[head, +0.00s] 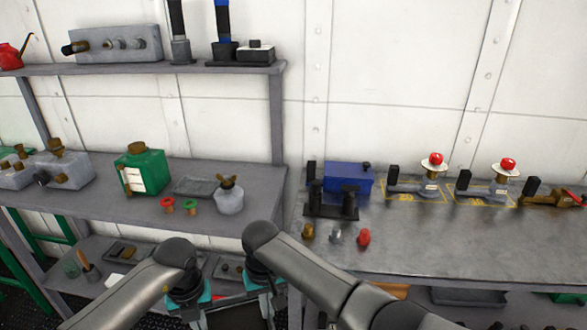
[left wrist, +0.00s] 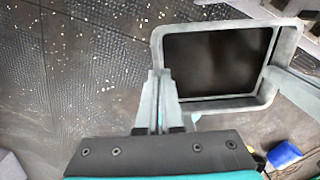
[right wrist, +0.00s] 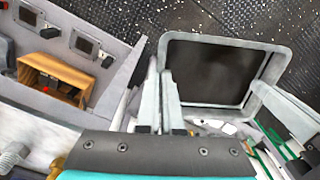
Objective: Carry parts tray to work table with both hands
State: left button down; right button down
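The parts tray is a grey rimmed frame with a dark, empty-looking inside. It shows in the left wrist view (left wrist: 189,104) and the right wrist view (right wrist: 222,40), and partly at the bottom of the head view (head: 235,318). My left gripper (left wrist: 160,85) is shut on one side of its rim, and my right gripper (right wrist: 168,85) is shut on the opposite side. The tray hangs between them above the dark floor. In the head view my arms hide part of it. A grey work table (head: 440,235) stands at the right, with its front area bare.
A blue box (head: 348,178), red-buttoned fixtures (head: 432,165) and small knobs (head: 364,237) stand on the right table. The left bench (head: 110,205) holds a green canister (head: 143,170) and other parts. A lower shelf with small items lies behind my arms.

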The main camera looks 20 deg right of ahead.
aim_at(497, 219)
jog(key=k+l+z, duration=0.15)
jog(key=l, duration=0.25)
jog(key=k+l+z, duration=0.15)
jog(key=l, duration=0.3)
jog(key=k+l+z, duration=0.2)
jog(key=l, duration=0.25)
jog(key=l+z, duration=0.15)
jog(key=l, duration=0.3)
jog(key=k+l+z, duration=0.15)
jog(key=l, duration=0.3)
